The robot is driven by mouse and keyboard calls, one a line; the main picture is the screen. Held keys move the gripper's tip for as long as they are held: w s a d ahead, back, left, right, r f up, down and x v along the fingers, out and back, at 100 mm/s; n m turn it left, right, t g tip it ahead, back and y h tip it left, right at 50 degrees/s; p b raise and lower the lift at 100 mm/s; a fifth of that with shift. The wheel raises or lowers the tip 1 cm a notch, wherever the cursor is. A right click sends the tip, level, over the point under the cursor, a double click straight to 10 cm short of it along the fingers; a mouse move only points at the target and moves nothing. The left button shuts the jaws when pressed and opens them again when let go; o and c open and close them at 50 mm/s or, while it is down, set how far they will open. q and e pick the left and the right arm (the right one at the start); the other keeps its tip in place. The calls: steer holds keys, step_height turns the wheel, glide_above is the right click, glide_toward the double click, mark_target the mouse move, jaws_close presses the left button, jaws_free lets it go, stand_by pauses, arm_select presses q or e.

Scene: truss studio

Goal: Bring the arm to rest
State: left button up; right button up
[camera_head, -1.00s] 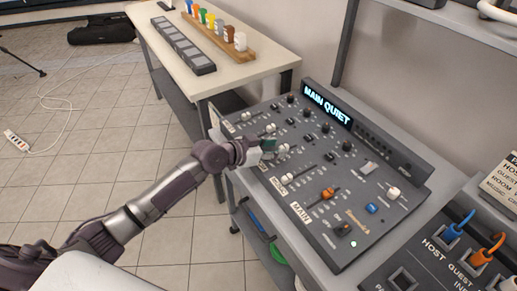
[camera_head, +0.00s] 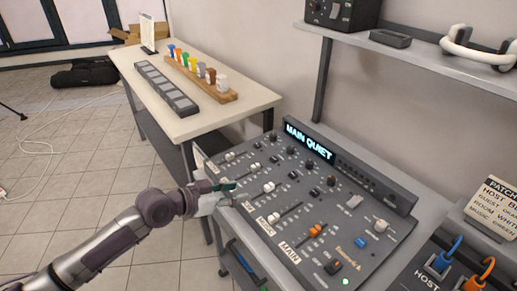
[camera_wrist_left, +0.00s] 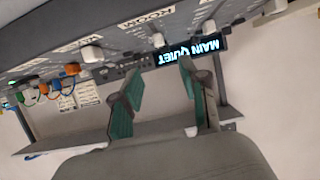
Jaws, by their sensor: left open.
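My left arm comes in from the lower left in the head view. Its gripper (camera_head: 226,188) is at the left edge of the grey mixing console (camera_head: 330,262), beside the upper faders. I cannot tell from the head view whether it touches the console. In the left wrist view the two green-padded fingers (camera_wrist_left: 160,92) are apart with nothing between them. The console's lit display (camera_head: 310,141) reads "MAIN QUIET", and it also shows upside down in the left wrist view (camera_wrist_left: 196,50). My right gripper is not in view.
A cream table (camera_head: 245,104) behind holds a wooden rack (camera_head: 203,82) of coloured pieces and a dark strip (camera_head: 165,88). A shelf (camera_head: 440,62) with headphones (camera_head: 480,46) is above the console. A patch panel with blue and orange plugs (camera_head: 478,275) is at lower right.

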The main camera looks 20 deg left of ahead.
arm_select(q)
steer(key=s+d+f+g+y, duration=0.25)
steer(key=s+d+f, duration=0.45)
steer(key=s, duration=0.4)
steer(key=s+a+f+n+g+y, duration=0.2)
steer(key=s+a+f+n+y, duration=0.1)
steer(key=s, duration=0.5)
steer(key=s+a+f+n+g+y, duration=0.2)
steer(key=s+a, duration=0.2)
steer(key=s, duration=0.5)
step_height(320, 180, down, 28)
steer(key=s+g, duration=0.2)
steer(key=s+a+f+g, duration=0.1)
steer(key=s+a+f, duration=0.2)
steer(key=s+f, duration=1.1)
steer(key=shift+s+f+y, duration=0.25)
steer(key=shift+s+y, duration=0.1)
steer(key=shift+s, duration=0.85)
